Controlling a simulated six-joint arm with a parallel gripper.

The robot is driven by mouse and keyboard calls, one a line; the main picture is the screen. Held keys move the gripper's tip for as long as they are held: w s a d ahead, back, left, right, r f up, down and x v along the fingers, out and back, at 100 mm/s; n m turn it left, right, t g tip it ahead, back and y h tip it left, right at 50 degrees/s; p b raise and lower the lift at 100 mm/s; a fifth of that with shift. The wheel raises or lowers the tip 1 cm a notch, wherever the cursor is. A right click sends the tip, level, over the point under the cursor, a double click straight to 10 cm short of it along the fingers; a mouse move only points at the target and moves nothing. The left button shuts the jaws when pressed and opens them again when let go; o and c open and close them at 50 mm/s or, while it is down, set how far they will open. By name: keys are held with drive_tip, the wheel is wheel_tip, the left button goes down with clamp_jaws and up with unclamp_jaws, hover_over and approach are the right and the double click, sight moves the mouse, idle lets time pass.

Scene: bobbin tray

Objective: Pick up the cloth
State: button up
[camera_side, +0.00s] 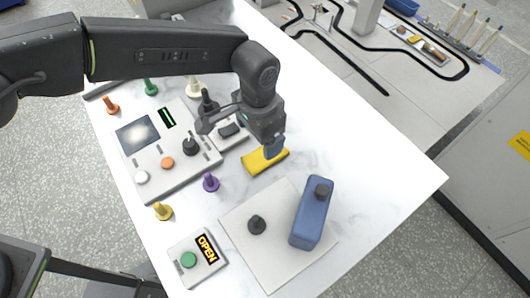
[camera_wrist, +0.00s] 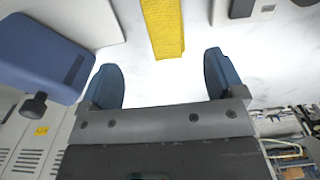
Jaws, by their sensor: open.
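The cloth (camera_side: 258,162) is a small folded yellow piece lying flat on the white table. In the wrist view the cloth (camera_wrist: 163,28) shows at the top, ahead of the fingers and roughly centred between them. My gripper (camera_side: 274,150) is just above or beside the cloth's right end in the side view; I cannot tell whether it touches. In the wrist view my gripper (camera_wrist: 163,80) has its two blue fingertips wide apart, with only bare table between them. Part of the cloth is hidden behind the gripper in the side view.
A control panel (camera_side: 160,150) stands left of the cloth. A purple bobbin (camera_side: 210,182) is near the cloth.

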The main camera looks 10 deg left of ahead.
sight(258, 157)
drive_tip(key=f, duration=1)
drive_tip(key=shift+w+a, duration=0.15)
drive_tip(key=shift+a, duration=0.1)
drive_tip(key=shift+c, duration=0.3)
drive_tip(key=c, duration=0.9)
